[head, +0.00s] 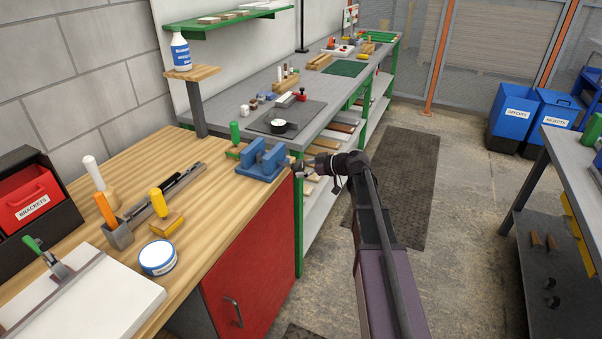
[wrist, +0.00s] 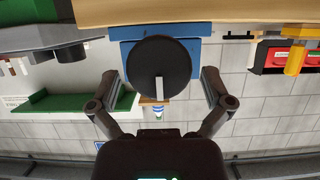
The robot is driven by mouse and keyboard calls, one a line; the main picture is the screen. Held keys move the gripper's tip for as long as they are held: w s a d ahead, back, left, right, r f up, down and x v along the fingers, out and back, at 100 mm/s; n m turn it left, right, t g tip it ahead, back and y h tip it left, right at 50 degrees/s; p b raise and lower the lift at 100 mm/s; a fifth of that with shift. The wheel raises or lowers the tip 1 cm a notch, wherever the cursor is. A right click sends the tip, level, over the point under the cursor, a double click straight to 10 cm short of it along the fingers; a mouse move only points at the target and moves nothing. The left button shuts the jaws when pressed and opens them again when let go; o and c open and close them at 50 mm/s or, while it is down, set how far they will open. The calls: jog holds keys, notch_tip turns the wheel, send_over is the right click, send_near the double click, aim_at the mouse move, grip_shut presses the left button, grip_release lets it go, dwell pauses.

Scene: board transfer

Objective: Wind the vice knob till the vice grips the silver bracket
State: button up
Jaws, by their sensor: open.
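The blue vice (head: 262,168) sits at the right edge of the wooden bench, and part of its body shows in the wrist view (wrist: 195,50). Its knob is a dark round disc (wrist: 150,70) with a pale stripe, facing the wrist camera. My gripper (head: 298,168) is at the knob side of the vice. In the wrist view my gripper (wrist: 158,76) is open, with one finger on each side of the knob and a visible gap to each. I cannot make out the silver bracket in either view; whether the vice jaws hold anything is too small to tell.
On the wooden bench (head: 215,212) are a red brackets bin (head: 32,199), a round blue-and-white tin (head: 157,257), a yellow-handled tool (head: 158,203) and a green-handled piece (head: 235,133) close behind the vice. A grey bench (head: 225,108) stands beyond.

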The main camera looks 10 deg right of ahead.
jog(key=shift+x, duration=0.8)
jog(key=c, duration=0.9)
jog(key=shift+o, duration=0.2)
